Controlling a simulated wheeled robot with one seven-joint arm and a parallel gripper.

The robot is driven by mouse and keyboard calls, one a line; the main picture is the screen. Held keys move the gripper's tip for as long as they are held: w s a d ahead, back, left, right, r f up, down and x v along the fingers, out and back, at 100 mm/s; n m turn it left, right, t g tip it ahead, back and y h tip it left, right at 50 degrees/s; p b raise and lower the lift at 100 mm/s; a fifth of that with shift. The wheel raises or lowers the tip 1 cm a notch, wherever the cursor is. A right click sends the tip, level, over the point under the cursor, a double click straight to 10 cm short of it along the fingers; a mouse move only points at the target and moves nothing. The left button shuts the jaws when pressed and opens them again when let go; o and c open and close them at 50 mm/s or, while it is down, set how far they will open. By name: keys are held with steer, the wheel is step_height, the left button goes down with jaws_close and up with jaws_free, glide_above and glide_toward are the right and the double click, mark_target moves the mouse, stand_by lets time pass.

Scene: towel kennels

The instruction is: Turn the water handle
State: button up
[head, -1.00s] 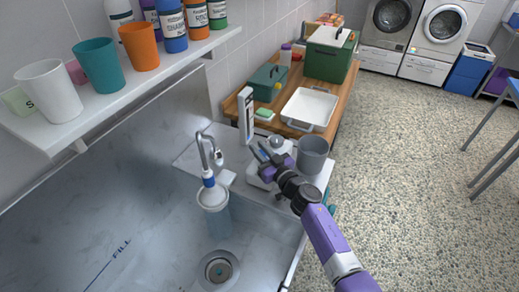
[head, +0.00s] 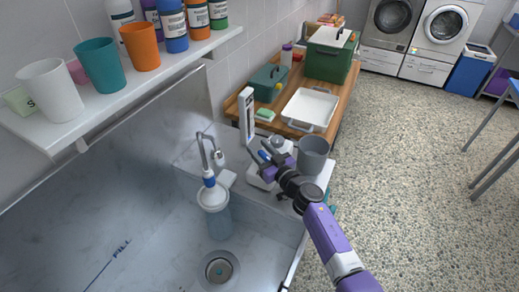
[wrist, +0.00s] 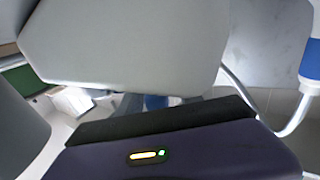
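A chrome tap (head: 206,146) stands at the back of the steel sink (head: 150,225). A small chrome fitting (head: 219,158) beside its spout may be the water handle; it is too small to be sure. My gripper (head: 259,151) is to the right of the tap, apart from it, above the counter at the sink's end. Its fingers look parted. A small blue piece shows between them in both views; I cannot tell what it is. In the wrist view, a large pale grey shape (wrist: 130,45) blocks much of the scene.
A grey cup (head: 312,154) stands close to my gripper. A shelf (head: 160,70) with cups and bottles overhangs the sink.

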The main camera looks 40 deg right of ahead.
steer(key=shift+s, duration=0.1)
steer(key=shift+s+a+p, duration=0.1)
steer(key=shift+s+a, duration=0.15)
steer(key=shift+s, duration=1)
steer(key=shift+s+a+p, duration=0.15)
steer(key=shift+s+a, duration=0.05)
steer(key=shift+s, duration=1.05)
steer(key=shift+s+a+p, duration=0.1)
steer(key=shift+s+a, duration=0.15)
steer(key=shift+s, duration=1)
